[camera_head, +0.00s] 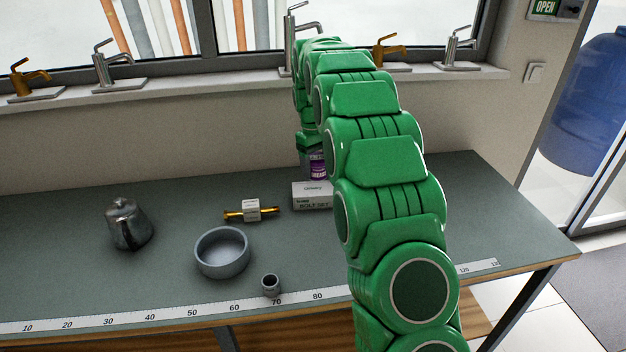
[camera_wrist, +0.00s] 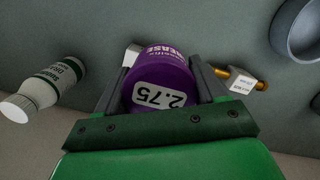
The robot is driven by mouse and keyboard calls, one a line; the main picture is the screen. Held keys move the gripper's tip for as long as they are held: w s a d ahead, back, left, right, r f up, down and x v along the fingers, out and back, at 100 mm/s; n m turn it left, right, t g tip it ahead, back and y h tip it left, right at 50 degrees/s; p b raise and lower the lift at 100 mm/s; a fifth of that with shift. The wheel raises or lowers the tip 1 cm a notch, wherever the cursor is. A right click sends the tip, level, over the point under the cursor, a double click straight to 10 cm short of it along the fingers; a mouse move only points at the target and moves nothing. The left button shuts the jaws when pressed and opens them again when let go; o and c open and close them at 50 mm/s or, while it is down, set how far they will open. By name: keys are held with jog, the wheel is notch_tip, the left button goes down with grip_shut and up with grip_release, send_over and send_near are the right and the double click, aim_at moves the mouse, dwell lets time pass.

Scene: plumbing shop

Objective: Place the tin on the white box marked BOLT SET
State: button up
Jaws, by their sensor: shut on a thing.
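The tin is purple with a GREASE label; it shows in the head view (camera_head: 318,164) and in the wrist view (camera_wrist: 160,74), where a 2.75 sticker faces the camera. My gripper (camera_wrist: 158,72) is shut on it, one finger on each side. The white box marked BOLT SET (camera_head: 312,203) lies on the bench, its right end hidden by my arm. In the head view the tin appears just over the box's back part; I cannot tell whether they touch. In the wrist view only a white corner, likely the box (camera_wrist: 131,55), shows beside the tin.
A brass valve with a white tag (camera_head: 251,211) lies left of the box. A grey bowl (camera_head: 222,253), a metal pot (camera_head: 129,224) and a small grey fitting (camera_head: 271,285) stand on the bench (camera_head: 60,250). A white bottle with a green label (camera_wrist: 47,88) shows in the wrist view.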

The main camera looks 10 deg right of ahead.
send_over(314, 189)
jog(key=shift+w+a+f, duration=0.1)
jog(key=shift+w+f, duration=0.05)
jog(key=shift+f, duration=4.75)
jog(key=shift+f, duration=0.1)
jog(key=o, duration=1.1)
jog(key=shift+o, duration=0.2)
notch_tip(314, 189, up, 12)
jog(key=w, duration=0.1)
jog(key=shift+w+a, duration=0.15)
jog(key=shift+a, duration=0.2)
